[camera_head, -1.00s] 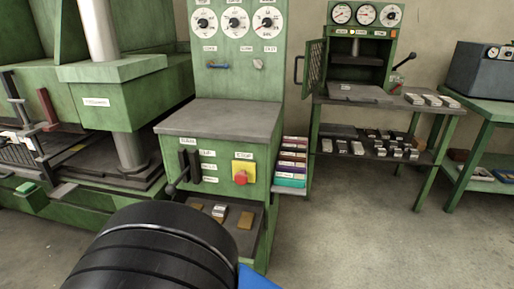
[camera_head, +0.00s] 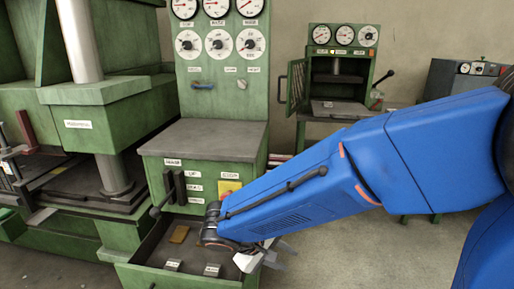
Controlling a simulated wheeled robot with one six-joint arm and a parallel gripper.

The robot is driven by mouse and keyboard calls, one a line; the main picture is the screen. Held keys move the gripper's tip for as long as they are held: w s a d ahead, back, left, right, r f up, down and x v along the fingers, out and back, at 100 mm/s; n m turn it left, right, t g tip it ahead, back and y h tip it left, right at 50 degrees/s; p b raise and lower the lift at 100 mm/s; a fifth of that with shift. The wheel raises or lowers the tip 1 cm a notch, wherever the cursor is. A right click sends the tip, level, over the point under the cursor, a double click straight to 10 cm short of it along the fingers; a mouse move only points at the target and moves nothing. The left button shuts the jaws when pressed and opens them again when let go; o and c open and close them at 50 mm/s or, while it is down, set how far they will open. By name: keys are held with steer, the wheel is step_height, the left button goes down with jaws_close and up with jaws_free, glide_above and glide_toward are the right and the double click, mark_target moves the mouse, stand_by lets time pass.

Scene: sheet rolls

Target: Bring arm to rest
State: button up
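My blue arm (camera_head: 310,195) reaches in from the right across the green console. My gripper (camera_head: 268,256) is at its lower left end, over the right edge of an open tray or drawer (camera_head: 147,250) low on the console. Pale grey finger parts show below the dark wrist (camera_head: 213,232). Their gap is too small and partly hidden, so I cannot tell whether they are open or shut. No held object can be made out.
The tray holds a tan block (camera_head: 180,234) and small grey blocks (camera_head: 212,270). The green console (camera_head: 205,140) stands behind it. A large green press (camera_head: 95,115) is at left. A smaller press with gauges (camera_head: 340,70) and a dark grey box (camera_head: 455,75) stand farther back.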

steer(key=s+d+r+m+y, duration=0.3)
steer(key=s+d, duration=0.3)
steer(key=d, duration=0.4)
steer(key=s+d+r+m+y, duration=0.4)
steer(key=s+d, duration=0.3)
steer(key=d, duration=0.4)
steer(key=shift+s+d+r+t, duration=0.2)
steer(key=shift+d+r+t, duration=0.1)
steer(key=shift+r, duration=0.1)
